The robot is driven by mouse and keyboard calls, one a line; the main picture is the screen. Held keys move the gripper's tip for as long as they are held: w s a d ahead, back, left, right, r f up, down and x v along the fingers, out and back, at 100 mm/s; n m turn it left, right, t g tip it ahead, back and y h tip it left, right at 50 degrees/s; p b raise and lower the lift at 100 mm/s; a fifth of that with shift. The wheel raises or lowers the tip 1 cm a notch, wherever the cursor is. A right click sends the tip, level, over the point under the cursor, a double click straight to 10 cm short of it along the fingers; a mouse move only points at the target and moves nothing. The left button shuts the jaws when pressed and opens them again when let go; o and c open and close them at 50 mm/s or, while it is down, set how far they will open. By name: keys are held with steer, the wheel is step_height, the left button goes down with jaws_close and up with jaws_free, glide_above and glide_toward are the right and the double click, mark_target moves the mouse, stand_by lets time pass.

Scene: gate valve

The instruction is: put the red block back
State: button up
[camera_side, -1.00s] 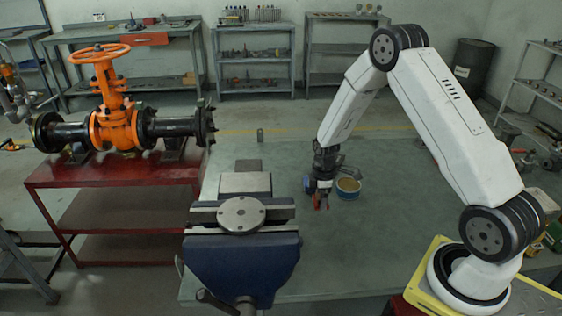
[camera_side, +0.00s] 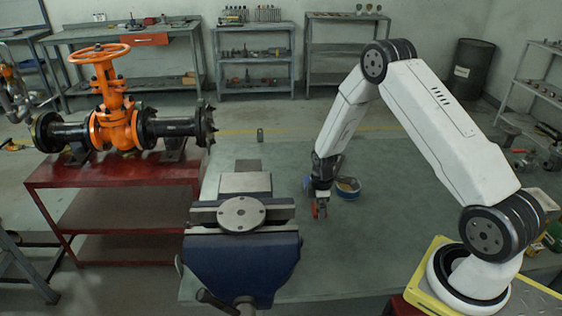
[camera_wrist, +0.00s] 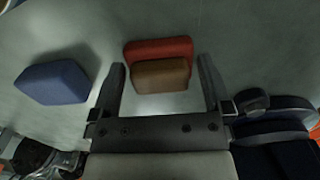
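My gripper (camera_wrist: 161,65) points down at the bench top, its two fingers spread apart. It also shows in the side view (camera_side: 319,207), right of the vise. In the wrist view a red block (camera_wrist: 150,46) lies between and just beyond the fingertips. A brown block or face (camera_wrist: 160,76) overlaps its near side; I cannot tell whether it is a separate block. Gaps show between these and the fingers. A blue block (camera_wrist: 52,82) lies left of the fingers. In the side view, red shows at the fingertips and the blue block (camera_side: 306,184) is beside them.
A blue vise (camera_side: 240,262) with a round metal disc (camera_side: 241,213) stands left of my gripper. The orange gate valve (camera_side: 115,125) sits on a red table (camera_side: 110,174). The green bench top (camera_side: 400,215) is clear to the right.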

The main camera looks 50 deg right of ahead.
steer(key=shift+r, duration=0.2)
step_height(320, 180, up, 12)
stand_by(0.9)
stand_by(0.5)
steer(key=s+a+r+m+t, duration=0.1)
steer(key=s+a+r+m, duration=0.3)
steer(key=s+a, duration=0.2)
steer(key=s+a+r+m+t, duration=0.1)
steer(key=s+a+r+m, duration=0.2)
steer(key=a, duration=0.7)
steer(key=s+m, duration=0.2)
steer(key=s, duration=0.2)
steer(key=shift+r+t, duration=0.3)
steer(key=shift+r, duration=0.05)
